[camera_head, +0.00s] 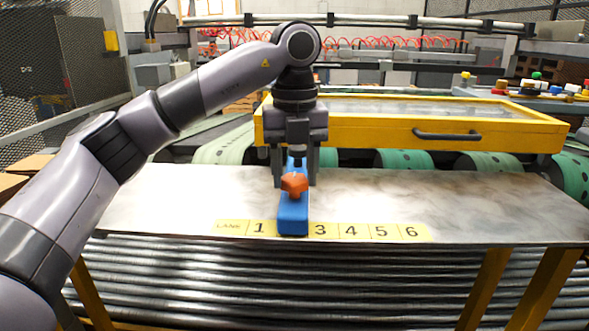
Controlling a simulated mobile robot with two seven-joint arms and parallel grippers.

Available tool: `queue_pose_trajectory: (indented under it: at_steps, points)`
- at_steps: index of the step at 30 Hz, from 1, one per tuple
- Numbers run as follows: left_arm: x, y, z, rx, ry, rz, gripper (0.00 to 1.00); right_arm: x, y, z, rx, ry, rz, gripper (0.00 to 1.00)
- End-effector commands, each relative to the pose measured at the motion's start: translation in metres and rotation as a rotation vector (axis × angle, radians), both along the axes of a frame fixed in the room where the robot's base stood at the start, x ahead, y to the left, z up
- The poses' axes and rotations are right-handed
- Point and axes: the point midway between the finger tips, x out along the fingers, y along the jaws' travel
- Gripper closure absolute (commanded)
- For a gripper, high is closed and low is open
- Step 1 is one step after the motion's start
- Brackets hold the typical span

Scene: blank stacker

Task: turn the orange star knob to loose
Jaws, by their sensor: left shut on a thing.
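The orange star knob (294,184) sits on top of a blue block (293,218) on the metal table. The block stands at the lane strip, over the place between the 1 and the 3. I cannot tell the knob's turn from this view. My right gripper is not in view.
A yellow lane strip (381,231) with numbers lies along the table's front edge. A yellow-framed cover (375,131) with a dark handle (446,134) stands behind the table. The metal table (450,200) is clear to both sides. Colored buttons (537,84) are at the back right.

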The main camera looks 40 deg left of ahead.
Motion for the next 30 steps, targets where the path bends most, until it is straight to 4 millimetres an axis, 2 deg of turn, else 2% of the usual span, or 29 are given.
queue_pose_trajectory:
  at_steps: [1,2,3,4,14,24,30]
  points:
    - [0.001,0.001,0.001,0.0,-0.005,0.006,0.82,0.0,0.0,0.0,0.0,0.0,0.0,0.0]
    - [0.001,0.001,0.001,0.0,-0.005,0.006,0.45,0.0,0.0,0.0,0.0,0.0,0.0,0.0]
    - [0.001,0.001,0.001,0.0,-0.005,0.005,0.32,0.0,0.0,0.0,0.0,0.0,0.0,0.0]
    - [0.001,0.001,0.001,0.001,-0.004,0.005,0.26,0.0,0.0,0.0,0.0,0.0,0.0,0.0]
    - [0.0,0.0,0.003,0.0,-0.001,0.001,0.26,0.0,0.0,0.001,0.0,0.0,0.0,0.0]
    - [0.0,0.0,0.049,0.0,-0.005,0.003,0.26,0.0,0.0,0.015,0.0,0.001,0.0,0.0]
    - [0.0,0.0,0.068,0.001,-0.004,0.002,0.26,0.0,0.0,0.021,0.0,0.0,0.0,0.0]
